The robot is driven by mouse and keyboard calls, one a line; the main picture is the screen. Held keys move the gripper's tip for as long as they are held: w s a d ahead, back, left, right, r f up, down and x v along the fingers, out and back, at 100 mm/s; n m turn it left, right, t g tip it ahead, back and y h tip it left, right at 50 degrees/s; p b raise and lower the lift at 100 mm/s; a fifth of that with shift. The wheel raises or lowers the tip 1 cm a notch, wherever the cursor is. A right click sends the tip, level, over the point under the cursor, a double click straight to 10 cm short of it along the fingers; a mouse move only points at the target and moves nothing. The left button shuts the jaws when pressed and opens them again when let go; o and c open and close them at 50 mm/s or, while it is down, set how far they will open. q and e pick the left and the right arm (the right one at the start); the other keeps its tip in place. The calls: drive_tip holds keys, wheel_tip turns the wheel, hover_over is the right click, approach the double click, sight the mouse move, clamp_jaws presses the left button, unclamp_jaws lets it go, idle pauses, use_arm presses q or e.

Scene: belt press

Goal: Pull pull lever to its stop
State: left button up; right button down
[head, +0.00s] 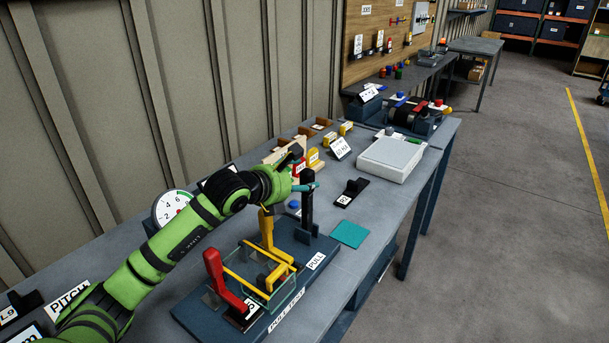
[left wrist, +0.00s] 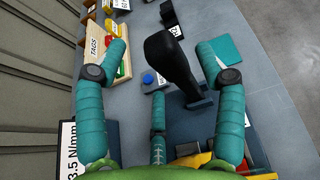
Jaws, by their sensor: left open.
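The pull lever (head: 308,205) is a black upright handle on the dark blue base (head: 318,243), beside a PULL label. In the left wrist view the lever (left wrist: 172,62) has a rounded black knob and rises between my teal fingers. My left gripper (head: 309,180) is at the height of the lever's top. In the left wrist view the left gripper (left wrist: 160,52) is open, with fingers on both sides of the knob and a third finger below. I see no clear contact with the knob. My right gripper is in neither view.
On the same base stand a red lever (head: 217,272) and a yellow post (head: 267,232), with a clear guard box between. A round gauge (head: 171,206) is behind my arm. A teal pad (head: 350,233) and a grey-white box (head: 390,159) lie right of the lever.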

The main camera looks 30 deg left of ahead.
use_arm(q)
drive_tip(key=shift+p+x, duration=0.45)
drive_tip(key=shift+x, duration=1.2)
clamp_jaws()
